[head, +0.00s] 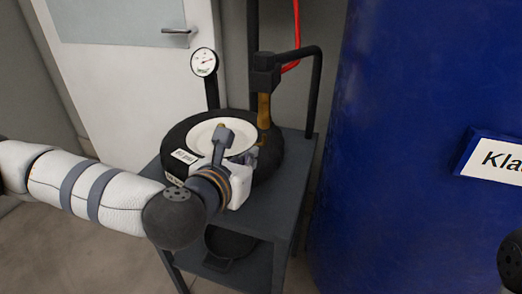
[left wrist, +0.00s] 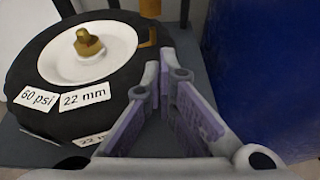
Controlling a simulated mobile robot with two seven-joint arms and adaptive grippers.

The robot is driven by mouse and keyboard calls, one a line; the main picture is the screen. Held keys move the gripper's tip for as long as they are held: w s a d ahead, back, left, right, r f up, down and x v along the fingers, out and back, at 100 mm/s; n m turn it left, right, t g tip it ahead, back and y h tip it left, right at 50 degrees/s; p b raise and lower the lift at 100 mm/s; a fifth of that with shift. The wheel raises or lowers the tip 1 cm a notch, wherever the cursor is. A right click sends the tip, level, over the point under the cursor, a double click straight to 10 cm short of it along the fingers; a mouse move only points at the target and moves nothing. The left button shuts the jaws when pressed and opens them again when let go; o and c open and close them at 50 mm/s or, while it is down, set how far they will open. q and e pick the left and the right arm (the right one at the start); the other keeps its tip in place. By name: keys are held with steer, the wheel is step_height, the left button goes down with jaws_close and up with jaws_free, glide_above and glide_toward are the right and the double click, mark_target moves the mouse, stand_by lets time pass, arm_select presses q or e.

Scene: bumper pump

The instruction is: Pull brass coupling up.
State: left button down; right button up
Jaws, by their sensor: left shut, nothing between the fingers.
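A brass coupling (head: 264,109) hangs upright below a black block on the pump's arm, behind the wheel. In the left wrist view a brass piece (left wrist: 150,8) is cut off by the top edge. The black tyre (head: 180,135) with a white disc lies flat on the grey stand. A brass fitting (left wrist: 88,42) stands at the disc's middle. My left gripper (head: 224,134) is over the near right part of the tyre, its fingers (left wrist: 166,68) shut and empty, apart from the hanging brass coupling. My right gripper is out of view.
A pressure gauge (head: 204,62) stands behind the tyre. A black frame with a red hose (head: 296,35) rises at the back. A big blue drum (head: 415,130) stands close on the right. A black pan (head: 230,243) sits on the lower shelf.

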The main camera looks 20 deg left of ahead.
mark_target(263, 125)
arm_select(q)
steer(key=shift+w+a+r+n, duration=0.15)
steer(key=shift+a+r+n, duration=0.2)
steer(key=shift+a+n, duration=0.05)
steer(key=b+x, duration=0.1)
steer(key=x, duration=0.9)
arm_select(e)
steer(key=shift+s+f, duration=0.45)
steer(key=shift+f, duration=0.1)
arm_select(q)
steer(key=shift+r, duration=0.15)
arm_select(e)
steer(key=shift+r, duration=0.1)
arm_select(q)
step_height(263, 125, up, 4)
steer(key=shift+p, duration=1.15)
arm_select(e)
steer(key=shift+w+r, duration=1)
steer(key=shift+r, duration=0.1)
